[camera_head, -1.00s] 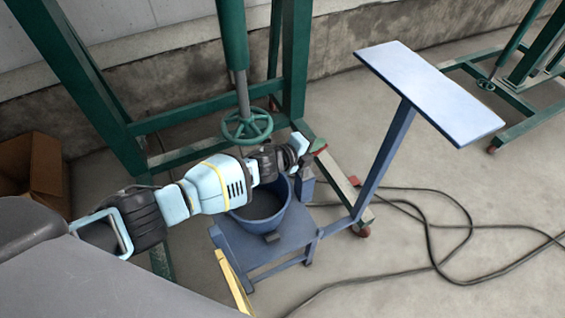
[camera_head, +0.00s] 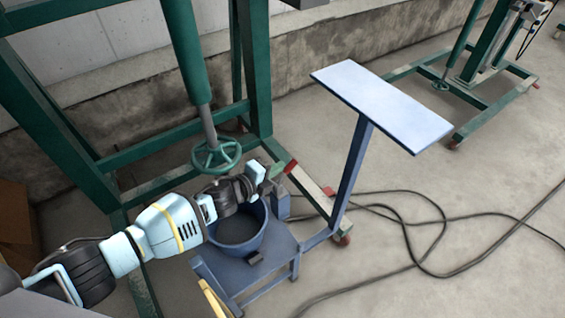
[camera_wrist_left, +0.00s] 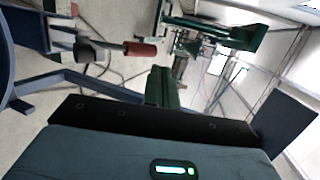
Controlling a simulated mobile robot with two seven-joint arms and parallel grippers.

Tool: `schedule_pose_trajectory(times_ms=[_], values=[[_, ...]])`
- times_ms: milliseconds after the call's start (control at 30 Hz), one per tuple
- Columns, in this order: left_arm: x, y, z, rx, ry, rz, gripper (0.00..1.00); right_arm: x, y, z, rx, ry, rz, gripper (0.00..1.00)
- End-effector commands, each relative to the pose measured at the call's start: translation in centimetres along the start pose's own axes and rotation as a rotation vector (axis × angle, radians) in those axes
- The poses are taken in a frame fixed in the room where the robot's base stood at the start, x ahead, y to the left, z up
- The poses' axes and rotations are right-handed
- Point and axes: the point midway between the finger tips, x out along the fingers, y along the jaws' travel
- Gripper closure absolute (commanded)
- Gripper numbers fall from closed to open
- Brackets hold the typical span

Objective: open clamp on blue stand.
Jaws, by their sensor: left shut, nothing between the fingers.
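The blue stand (camera_head: 215,262) is low, with a blue bucket (camera_head: 240,240) on it and a post rising at its right. My left gripper (camera_head: 277,171) is shut and empty, over the bucket's far right rim. Its green fingers (camera_wrist_left: 162,88) are together in the left wrist view. A red grip on a dark and metal piece, perhaps the clamp handle (camera_wrist_left: 140,49), shows left of and beyond the fingers there, apart from them. A small red spot (camera_head: 328,191) beside the post may be the same part. I cannot tell the clamp's state. My right gripper is not in view.
A pale sloping panel (camera_head: 380,105) tops the post. A green frame with a handwheel (camera_head: 216,156) stands close behind my left arm. Black cables (camera_head: 410,235) lie on the floor at right. Another green frame (camera_head: 470,95) stands far right.

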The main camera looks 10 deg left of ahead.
Motion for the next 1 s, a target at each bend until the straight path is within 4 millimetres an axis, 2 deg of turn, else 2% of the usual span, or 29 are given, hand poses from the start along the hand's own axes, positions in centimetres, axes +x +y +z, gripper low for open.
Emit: schedule_pose_trajectory(times_ms=[100,300,833,1000], values=[[-1.5,0.0,0.0,0.000,0.000,0.000,1.00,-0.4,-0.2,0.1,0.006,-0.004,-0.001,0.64],[-2.7,0.0,0.0,0.000,0.000,0.000,1.00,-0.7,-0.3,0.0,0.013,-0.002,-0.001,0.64],[-2.8,0.1,0.0,0.001,-0.001,0.001,1.00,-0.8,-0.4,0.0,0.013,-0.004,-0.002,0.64],[-3.4,0.4,0.2,-0.058,-0.028,0.017,1.00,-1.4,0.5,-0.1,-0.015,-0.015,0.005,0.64]])
